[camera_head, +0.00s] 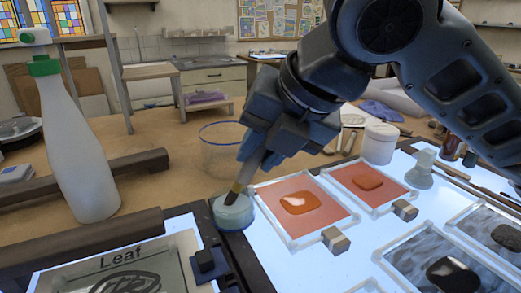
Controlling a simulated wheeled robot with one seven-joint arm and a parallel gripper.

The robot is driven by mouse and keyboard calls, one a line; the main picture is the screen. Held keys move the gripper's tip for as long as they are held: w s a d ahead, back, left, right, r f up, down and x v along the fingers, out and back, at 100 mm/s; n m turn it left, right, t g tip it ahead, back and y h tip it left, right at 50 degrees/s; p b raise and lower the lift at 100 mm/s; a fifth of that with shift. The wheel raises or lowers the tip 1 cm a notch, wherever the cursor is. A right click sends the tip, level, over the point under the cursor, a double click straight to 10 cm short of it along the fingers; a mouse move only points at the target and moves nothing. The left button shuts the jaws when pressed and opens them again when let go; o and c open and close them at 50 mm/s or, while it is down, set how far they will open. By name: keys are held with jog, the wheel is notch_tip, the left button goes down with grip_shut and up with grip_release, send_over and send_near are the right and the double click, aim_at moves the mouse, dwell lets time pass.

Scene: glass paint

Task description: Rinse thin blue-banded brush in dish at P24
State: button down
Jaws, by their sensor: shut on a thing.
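My gripper (265,147) is shut on a brush (248,172) and holds it tilted, tip down and to the left. The brush has a pale handle, a yellowish ferrule and dark reddish-brown bristles. I cannot make out a blue band on it. A small round dish (233,221) with pale blue-green contents stands below, at the left edge of the light table. The bristle tip is at the dish's opening; I cannot tell how deep it sits. The upper handle is hidden by the gripper. No P24 label is readable.
A white bottle with a green cap (78,150) stands at the left. A clear beaker (221,158) stands just behind the dish. Orange glass panels (270,223) lie to the right on the light table (290,268), with a white jar (380,143) behind. A Leaf drawing (125,278) lies in front.

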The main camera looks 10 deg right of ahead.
jog(key=shift+s+a, duration=0.2)
jog(key=shift+s, duration=0.4)
jog(key=shift+w+d, duration=0.25)
jog(key=shift+w, duration=0.4)
jog(key=shift+s+a, duration=0.25)
jog(key=shift+s, duration=0.35)
jog(key=shift+w, duration=0.1)
jog(key=shift+w+d, duration=0.15)
jog(key=shift+w, duration=0.05)
dwell(0.5)
notch_tip(320, 180, up, 8)
jog(key=d+p, duration=0.1)
jog(key=p, duration=0.5)
jog(key=shift+s+d, duration=0.25)
